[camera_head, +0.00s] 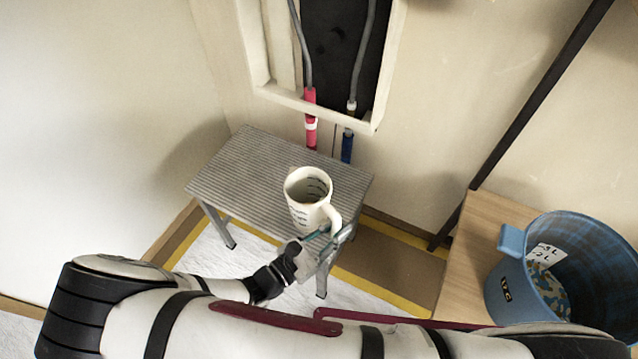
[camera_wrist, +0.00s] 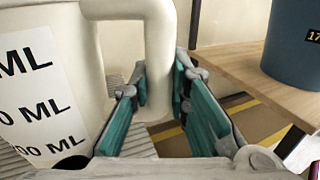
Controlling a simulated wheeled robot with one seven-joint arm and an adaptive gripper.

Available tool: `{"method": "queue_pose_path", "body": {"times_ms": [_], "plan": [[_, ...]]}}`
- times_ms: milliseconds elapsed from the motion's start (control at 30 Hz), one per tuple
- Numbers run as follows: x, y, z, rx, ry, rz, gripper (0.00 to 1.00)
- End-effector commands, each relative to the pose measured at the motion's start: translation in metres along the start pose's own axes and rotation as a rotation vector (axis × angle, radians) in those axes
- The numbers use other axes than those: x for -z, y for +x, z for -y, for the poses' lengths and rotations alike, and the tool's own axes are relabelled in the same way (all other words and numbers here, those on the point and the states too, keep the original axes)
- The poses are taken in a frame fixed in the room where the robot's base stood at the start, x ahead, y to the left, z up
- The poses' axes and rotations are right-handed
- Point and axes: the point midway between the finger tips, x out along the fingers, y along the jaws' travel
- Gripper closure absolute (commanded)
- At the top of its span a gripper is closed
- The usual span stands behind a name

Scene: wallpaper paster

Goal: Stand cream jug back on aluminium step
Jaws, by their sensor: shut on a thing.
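The cream jug (camera_head: 305,203) is upright, with dark measuring marks and its handle toward the lower right. In the head view it appears over the front right part of the ribbed aluminium step (camera_head: 240,165). I cannot tell whether its base touches the step, as its lower end is partly hidden. My gripper (camera_head: 325,236) is shut on the jug's handle. In the wrist view the teal finger pads of my gripper (camera_wrist: 162,92) are either side of the handle, and the jug (camera_wrist: 85,40) with its ML marks fills the left.
A blue bucket (camera_head: 508,290) stands on a wooden surface (camera_head: 462,238) at the right. A dark diagonal bar (camera_head: 530,118) leans near the wall behind it. Pink (camera_head: 311,105) and blue (camera_head: 347,147) pipe ends hang behind the step. The step's left part is clear.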

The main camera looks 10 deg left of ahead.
Motion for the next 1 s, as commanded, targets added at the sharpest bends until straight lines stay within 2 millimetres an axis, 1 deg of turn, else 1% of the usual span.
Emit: {"method": "queue_pose_path", "body": {"times_ms": [400, 500, 600, 700, 833, 1000], "plan": [[0.010, 0.057, -0.082, 0.003, 0.003, 0.002, 1.00], [0.013, 0.069, -0.101, 0.003, 0.003, 0.002, 1.00], [0.013, 0.078, -0.114, 0.002, 0.003, 0.002, 1.00], [0.013, 0.083, -0.121, 0.001, 0.001, 0.002, 1.00], [0.017, 0.084, -0.124, 0.001, 0.000, 0.002, 1.00], [0.040, 0.084, -0.124, 0.000, -0.001, 0.002, 1.00]]}}
